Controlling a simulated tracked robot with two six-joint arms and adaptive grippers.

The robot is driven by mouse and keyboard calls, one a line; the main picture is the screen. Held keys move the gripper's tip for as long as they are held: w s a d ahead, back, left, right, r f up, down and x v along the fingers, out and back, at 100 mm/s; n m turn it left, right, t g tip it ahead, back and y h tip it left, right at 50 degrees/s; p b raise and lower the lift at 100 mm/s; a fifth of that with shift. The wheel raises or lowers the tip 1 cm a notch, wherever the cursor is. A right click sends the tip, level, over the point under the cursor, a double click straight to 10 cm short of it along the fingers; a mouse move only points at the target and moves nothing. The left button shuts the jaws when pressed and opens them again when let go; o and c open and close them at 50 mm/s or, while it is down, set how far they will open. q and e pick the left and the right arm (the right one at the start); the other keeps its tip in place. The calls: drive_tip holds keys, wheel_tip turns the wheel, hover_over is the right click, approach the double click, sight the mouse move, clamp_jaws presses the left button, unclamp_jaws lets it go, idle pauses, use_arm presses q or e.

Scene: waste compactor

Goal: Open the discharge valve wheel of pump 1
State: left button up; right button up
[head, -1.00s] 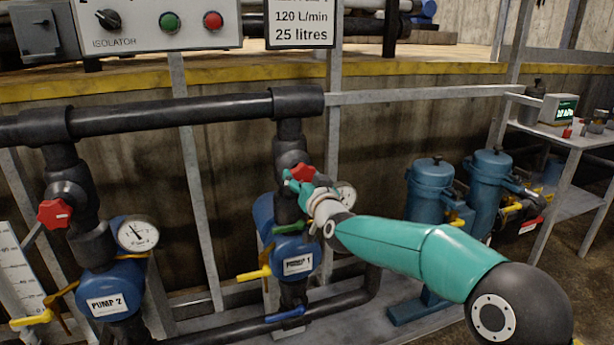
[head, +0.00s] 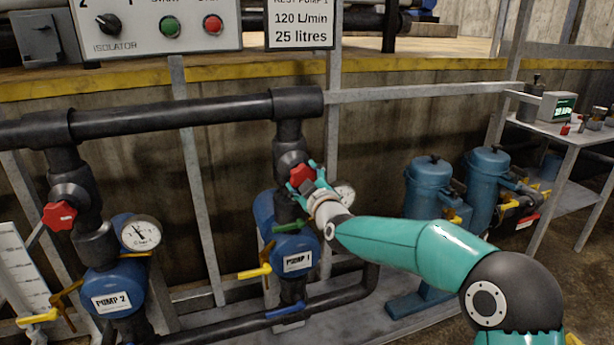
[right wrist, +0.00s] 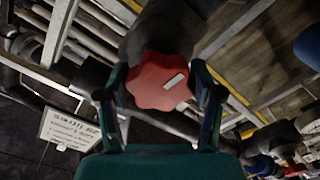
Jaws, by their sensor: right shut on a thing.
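The red discharge valve wheel of pump 1 (head: 302,174) sits on the dark vertical pipe above the blue pump 1 body (head: 296,246). My right gripper (head: 305,180) is at the wheel, with its teal fingers on either side of it. In the right wrist view the red lobed wheel (right wrist: 160,82) with a pale mark lies between the two fingers of my right gripper (right wrist: 160,95), which is shut on it. Part of the pump 1 gauge (head: 345,195) is hidden behind my right gripper. My left gripper is not in view.
Pump 2 (head: 112,290) stands at left with its own red wheel (head: 59,215) and gauge (head: 141,234). A black horizontal pipe (head: 170,117) runs above both. Blue filter housings (head: 428,188) stand right of my arm. A metal table (head: 570,130) is at far right.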

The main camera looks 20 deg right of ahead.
drive_tip(key=n, duration=0.2)
drive_tip(key=n+p, duration=0.1)
drive_tip(key=n, duration=0.1)
drive_tip(key=shift+d+f+n, duration=0.1)
drive_tip(key=shift+f+n, duration=0.2)
drive_tip(key=shift+f, duration=0.1)
drive_tip(key=n+p, duration=0.1)
drive_tip(key=n, duration=0.3)
drive_tip(key=shift+r+n, duration=0.1)
drive_tip(key=shift+n, duration=0.2)
drive_tip(key=n+p, duration=0.1)
drive_tip(key=n, duration=0.3)
drive_tip(key=shift+n, duration=0.3)
drive_tip(key=n+p, duration=0.1)
drive_tip(key=n, duration=0.3)
drive_tip(key=shift+r+n, duration=0.15)
drive_tip(key=shift+n, duration=0.15)
drive_tip(key=o, duration=1.1)
drive_tip(key=shift+r, duration=0.1)
drive_tip(key=shift+o, duration=0.2)
drive_tip(key=shift+r, duration=0.1)
